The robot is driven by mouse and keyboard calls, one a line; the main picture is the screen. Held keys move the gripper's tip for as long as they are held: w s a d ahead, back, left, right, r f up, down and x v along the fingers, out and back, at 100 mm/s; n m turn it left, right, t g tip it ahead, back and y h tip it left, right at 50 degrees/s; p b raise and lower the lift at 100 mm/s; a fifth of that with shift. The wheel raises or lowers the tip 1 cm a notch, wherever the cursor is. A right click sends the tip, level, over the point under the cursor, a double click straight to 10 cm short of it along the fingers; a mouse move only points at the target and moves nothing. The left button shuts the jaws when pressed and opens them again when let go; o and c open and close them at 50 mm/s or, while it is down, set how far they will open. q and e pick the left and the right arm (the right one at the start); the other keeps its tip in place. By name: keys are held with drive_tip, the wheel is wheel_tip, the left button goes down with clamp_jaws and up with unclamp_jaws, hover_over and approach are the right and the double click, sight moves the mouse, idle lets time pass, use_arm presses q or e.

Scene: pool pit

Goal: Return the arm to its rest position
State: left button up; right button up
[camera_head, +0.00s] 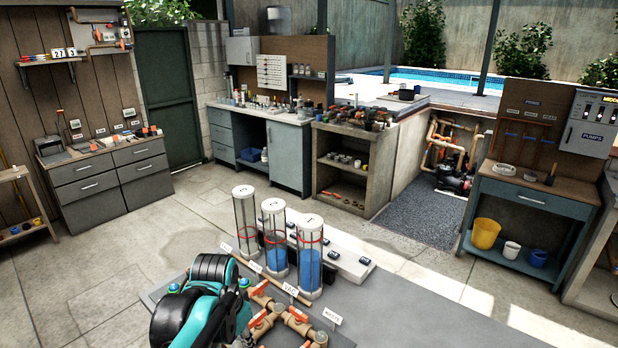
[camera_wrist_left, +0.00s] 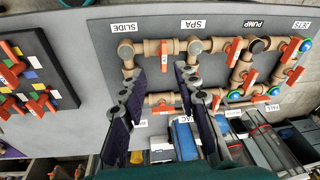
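My black and teal arm (camera_head: 196,308) fills the bottom centre of the head view, over the grey pipe board. I take it to be my left arm; its fingertips are hidden there. In the left wrist view, my left gripper (camera_wrist_left: 160,72) has its two dark fingers spread apart above the tan pipework (camera_wrist_left: 150,46). An orange valve handle (camera_wrist_left: 164,56) shows between the fingertips. I see nothing clamped, but cannot tell how far the fingers are from the pipes. My right gripper is in neither view.
A dark board (camera_wrist_left: 68,60) with orange handles and coloured tags lies at left in the wrist view. Open concrete floor (camera_head: 130,262) lies to the left.

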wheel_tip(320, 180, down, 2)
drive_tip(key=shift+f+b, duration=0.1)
drive_tip(key=shift+b, duration=0.8)
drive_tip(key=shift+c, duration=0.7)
use_arm(q)
drive_tip(key=s+a+f+n+t, duration=0.1)
drive_tip(key=s+f+n+t, duration=0.3)
drive_tip(key=s, duration=0.7)
drive_tip(key=shift+s+a+f+n+t, duration=0.15)
drive_tip(key=shift+a+n+t, duration=0.2)
drive_tip(key=shift+n+t, duration=0.25)
